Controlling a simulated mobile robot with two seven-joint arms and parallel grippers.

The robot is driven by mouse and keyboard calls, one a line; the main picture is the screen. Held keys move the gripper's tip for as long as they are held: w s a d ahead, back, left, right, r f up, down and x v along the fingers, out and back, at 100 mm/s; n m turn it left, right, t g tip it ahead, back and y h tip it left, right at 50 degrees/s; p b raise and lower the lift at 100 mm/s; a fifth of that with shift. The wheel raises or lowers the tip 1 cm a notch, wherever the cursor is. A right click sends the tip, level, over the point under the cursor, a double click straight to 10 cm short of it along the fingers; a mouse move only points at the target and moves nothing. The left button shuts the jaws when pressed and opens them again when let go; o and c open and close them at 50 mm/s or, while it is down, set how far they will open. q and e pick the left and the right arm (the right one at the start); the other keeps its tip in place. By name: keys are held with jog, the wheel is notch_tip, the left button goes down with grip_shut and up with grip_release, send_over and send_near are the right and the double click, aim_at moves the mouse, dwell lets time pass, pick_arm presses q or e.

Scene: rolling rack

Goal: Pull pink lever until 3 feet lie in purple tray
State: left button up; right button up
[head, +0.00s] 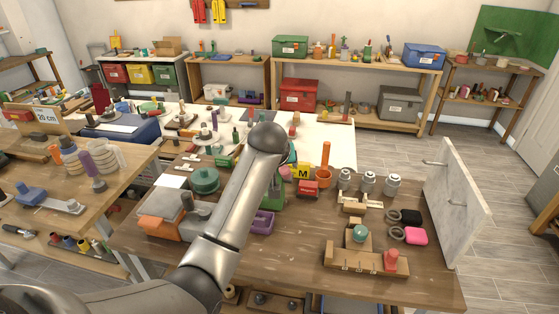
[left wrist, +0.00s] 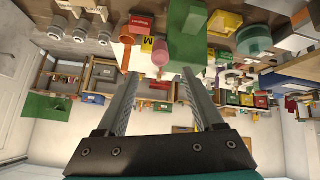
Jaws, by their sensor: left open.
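A small purple tray (head: 262,222) sits on the brown workbench, partly hidden behind my left arm; I cannot make out any feet in it. A pink rounded part (head: 285,172), probably the lever's knob, shows just right of my arm. It also shows in the left wrist view as a pink cylinder (left wrist: 162,54) beside a green block (left wrist: 187,35). My left gripper (left wrist: 161,73) is open, with nothing between its fingers; the pink part appears beyond the fingertips, apparently apart from them. In the head view this gripper is hidden by its own arm. My right gripper is not in view.
A red box (head: 308,188), a yellow M card (head: 303,171) and an orange post (head: 326,158) stand right of the pink part. A dark green pot (head: 204,181) stands left of my arm. A white upright panel (head: 460,205) edges the bench's right. Bare wood lies front centre.

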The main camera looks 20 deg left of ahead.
pick_arm(q)
jog(key=shift+v, duration=1.6)
jog(key=shift+f, duration=0.1)
